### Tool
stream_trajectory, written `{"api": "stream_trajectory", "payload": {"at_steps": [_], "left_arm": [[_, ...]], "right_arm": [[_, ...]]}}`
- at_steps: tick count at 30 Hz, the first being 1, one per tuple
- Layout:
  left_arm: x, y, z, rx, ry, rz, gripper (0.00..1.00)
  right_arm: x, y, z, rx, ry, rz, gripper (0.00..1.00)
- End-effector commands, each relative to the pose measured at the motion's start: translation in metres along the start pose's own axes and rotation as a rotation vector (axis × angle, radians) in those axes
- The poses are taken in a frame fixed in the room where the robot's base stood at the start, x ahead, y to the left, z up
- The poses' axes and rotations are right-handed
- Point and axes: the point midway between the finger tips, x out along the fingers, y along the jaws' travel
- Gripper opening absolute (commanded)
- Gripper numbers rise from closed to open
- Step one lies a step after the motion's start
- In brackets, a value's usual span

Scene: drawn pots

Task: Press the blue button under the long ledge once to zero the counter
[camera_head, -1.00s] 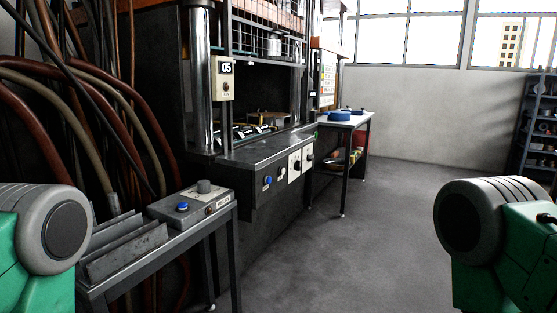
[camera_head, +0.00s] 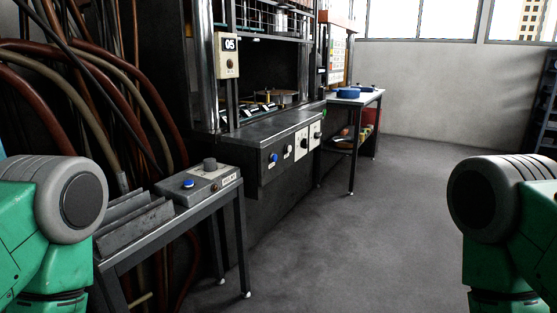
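The long ledge (camera_head: 262,131) runs along the front of the dark press. On the panel under it sits a blue button (camera_head: 273,158) at the left end, with several knobs or switches to its right. The counter (camera_head: 228,55) hangs on the press above the ledge and reads 05. A second blue button (camera_head: 188,184) is on a grey control box (camera_head: 205,185) on the small stand at the left. Parts of my two arms show at the left and right edges. Neither gripper is in view.
The small metal stand (camera_head: 175,228) with grey angled plates (camera_head: 136,222) is close at the left, before thick hoses (camera_head: 85,80). A side table (camera_head: 362,97) with blue items stands beyond the press. The grey floor (camera_head: 330,240) in the middle and right is clear.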

Motion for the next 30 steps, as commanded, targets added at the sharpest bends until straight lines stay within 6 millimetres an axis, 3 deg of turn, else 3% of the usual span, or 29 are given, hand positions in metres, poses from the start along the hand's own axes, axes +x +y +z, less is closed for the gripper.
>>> {"api": "stream_trajectory", "payload": {"at_steps": [9, 12, 13, 30], "left_arm": [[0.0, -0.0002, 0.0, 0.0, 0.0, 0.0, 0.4], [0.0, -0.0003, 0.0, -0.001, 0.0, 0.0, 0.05], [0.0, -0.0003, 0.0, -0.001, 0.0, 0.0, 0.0], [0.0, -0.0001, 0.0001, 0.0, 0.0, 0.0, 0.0]], "right_arm": [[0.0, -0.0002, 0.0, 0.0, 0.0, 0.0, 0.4], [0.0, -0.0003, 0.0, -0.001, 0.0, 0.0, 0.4], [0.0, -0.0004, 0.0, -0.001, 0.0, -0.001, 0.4], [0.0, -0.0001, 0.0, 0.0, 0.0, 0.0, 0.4]]}}
